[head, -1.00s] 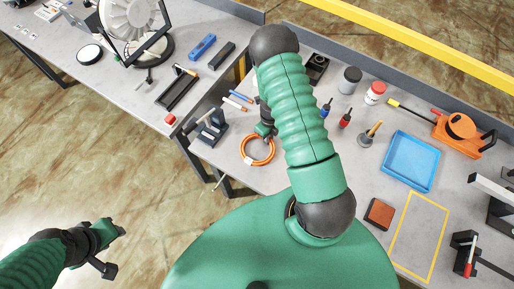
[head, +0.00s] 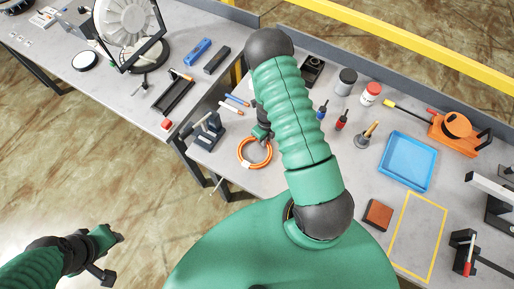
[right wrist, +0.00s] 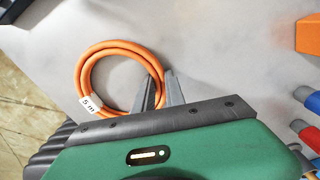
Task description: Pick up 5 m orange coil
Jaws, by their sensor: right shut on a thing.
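The orange coil (head: 243,162) lies near the left edge of the right-hand table in the head view. In the right wrist view the coil (right wrist: 82,70) is a round orange loop with a white "5 m" tag (right wrist: 90,104). My right gripper (right wrist: 162,90) is shut on the right side of the loop, one finger on each side of the cable. In the head view this gripper (head: 262,131) is partly hidden by my forearm. My left gripper (head: 118,238) is over the floor at lower left, away from the tables, its jaws unclear.
A dark stand (head: 207,131) is left of the coil; blue and white-orange rods (head: 236,101) are behind it. A blue tray (head: 407,161), a brown block (head: 377,214) and an orange tool (head: 456,127) lie farther right. A gap separates the tables.

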